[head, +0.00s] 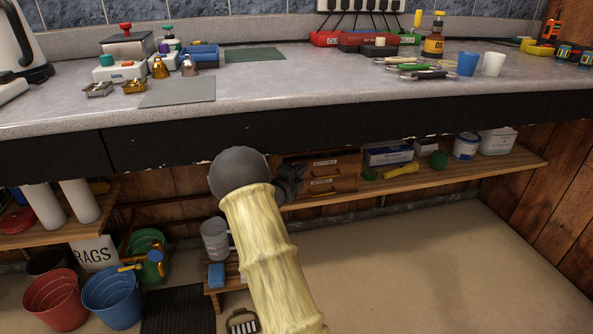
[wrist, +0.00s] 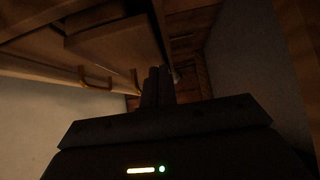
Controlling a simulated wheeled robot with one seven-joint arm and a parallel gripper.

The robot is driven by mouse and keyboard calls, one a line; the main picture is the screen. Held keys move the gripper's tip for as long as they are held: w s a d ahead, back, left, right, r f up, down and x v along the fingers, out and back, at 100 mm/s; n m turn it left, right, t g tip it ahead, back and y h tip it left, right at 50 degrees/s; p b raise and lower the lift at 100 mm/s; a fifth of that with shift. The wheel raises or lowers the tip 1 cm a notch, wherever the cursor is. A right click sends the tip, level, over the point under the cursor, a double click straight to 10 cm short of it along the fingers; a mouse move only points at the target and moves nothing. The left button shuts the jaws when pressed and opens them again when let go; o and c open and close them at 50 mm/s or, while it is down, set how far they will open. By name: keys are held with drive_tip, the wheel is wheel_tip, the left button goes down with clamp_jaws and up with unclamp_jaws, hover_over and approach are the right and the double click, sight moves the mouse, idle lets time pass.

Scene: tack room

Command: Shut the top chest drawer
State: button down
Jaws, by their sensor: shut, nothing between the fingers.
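The small wooden chest (head: 345,172) stands on the low shelf under the counter in the head view. Two pale labels show on its front, one above the other. How far its top drawer stands out cannot be told there. My gripper (head: 292,184) is at the chest's left front, partly hidden behind my arm. In the dark wrist view my gripper's fingers (wrist: 157,86) are together and empty. Wooden panels with a curved handle (wrist: 97,82) lie left of the fingers. Whether the fingertips touch the wood is unclear.
The counter (head: 250,120) with its dark front edge overhangs the shelf (head: 440,178). Blue and white boxes (head: 388,155) and a yellow torch-like item (head: 400,170) sit right of the chest. Buckets (head: 112,298) stand on the floor at left. The floor at right is clear.

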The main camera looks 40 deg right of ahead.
drive_tip(key=p+v, duration=0.2)
drive_tip(key=v, duration=1.1)
drive_tip(key=shift+s, duration=0.5)
drive_tip(key=c, duration=1.7)
unclamp_jaws()
drive_tip(key=shift+d+f, duration=0.1)
drive_tip(key=shift+d, duration=0.05)
drive_tip(key=shift+o, duration=0.9)
drive_tip(key=shift+n+t+y, duration=0.3)
drive_tip(key=shift+n, duration=0.2)
drive_tip(key=s+a+r+n+t+y+p, duration=0.1)
drive_tip(key=a+n+y+p, duration=0.1)
drive_tip(key=a+n+y, duration=0.5)
drive_tip(key=s+a+r+n+t+y+p, duration=0.1)
drive_tip(key=a+r+n+y+p, duration=0.1)
drive_tip(key=a+n+y, duration=0.45)
drive_tip(key=s+a+r+n+g+y+p, duration=0.1)
drive_tip(key=s+a+n+g, duration=0.2)
drive_tip(key=s+a+n, duration=0.2)
drive_tip(key=s+a+r+n+g+y+p, duration=0.1)
drive_tip(key=s+a+n+g, duration=0.2)
drive_tip(key=s+n, duration=0.9)
drive_tip(key=s+a, duration=0.3)
drive_tip(key=shift+g+p, duration=0.4)
drive_tip(key=shift+a+y, duration=0.1)
drive_tip(key=shift+y, duration=0.15)
